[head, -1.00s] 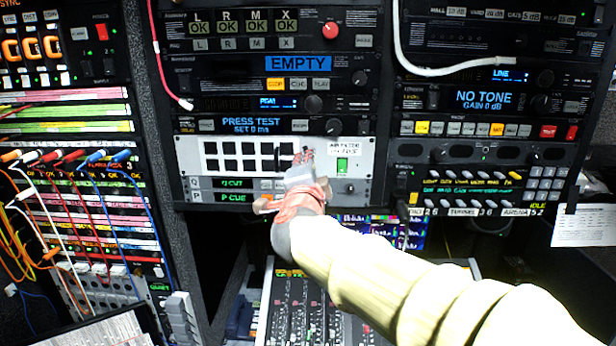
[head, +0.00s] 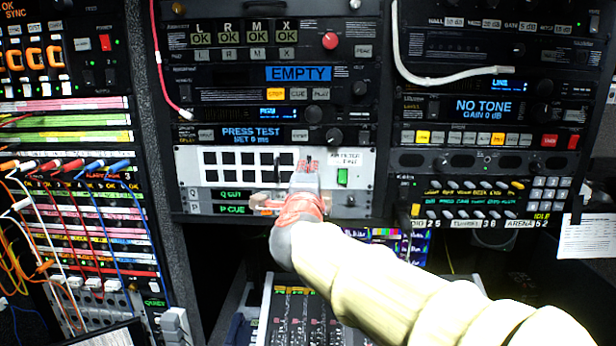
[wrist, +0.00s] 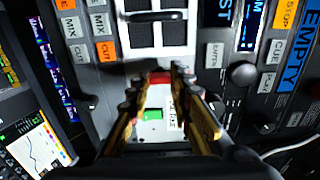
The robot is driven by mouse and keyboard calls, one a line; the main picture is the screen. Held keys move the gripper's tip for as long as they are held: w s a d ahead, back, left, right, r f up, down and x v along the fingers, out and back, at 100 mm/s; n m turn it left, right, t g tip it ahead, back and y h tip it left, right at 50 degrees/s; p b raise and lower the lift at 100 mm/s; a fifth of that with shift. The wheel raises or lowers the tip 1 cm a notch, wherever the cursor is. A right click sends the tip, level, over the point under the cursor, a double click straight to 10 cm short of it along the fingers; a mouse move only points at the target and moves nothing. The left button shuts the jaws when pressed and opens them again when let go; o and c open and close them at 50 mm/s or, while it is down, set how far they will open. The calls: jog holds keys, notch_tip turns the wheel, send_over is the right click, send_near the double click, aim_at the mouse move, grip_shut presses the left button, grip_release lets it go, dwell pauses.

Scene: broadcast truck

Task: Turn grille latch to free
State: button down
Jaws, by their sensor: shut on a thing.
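The grille (head: 215,155) is a white panel with rows of black square openings, low in the middle rack. It also shows at the top of the wrist view (wrist: 108,52). My gripper (head: 307,163) is at the panel's right part, between the openings and a green window (head: 342,176). In the wrist view my gripper (wrist: 160,80) has its two fingers closed on a small red piece, the latch (wrist: 158,75), just below the openings. The fingers hide most of the latch, so its angle cannot be told. The green window (wrist: 152,114) shows between the fingers.
A black handle (wrist: 155,15) crosses the openings. Rack units with knobs and buttons surround the panel, including one reading PRESS TEST (head: 250,134). A mixing desk (head: 300,315) lies below. Patch cables (head: 70,165) hang at left, and a white cable (head: 450,78) hangs upper right.

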jog(key=shift+f, duration=0.1)
jog(key=c, duration=1.6)
grip_release()
jog(key=s, duration=1.2)
jog(key=shift+a, duration=0.15)
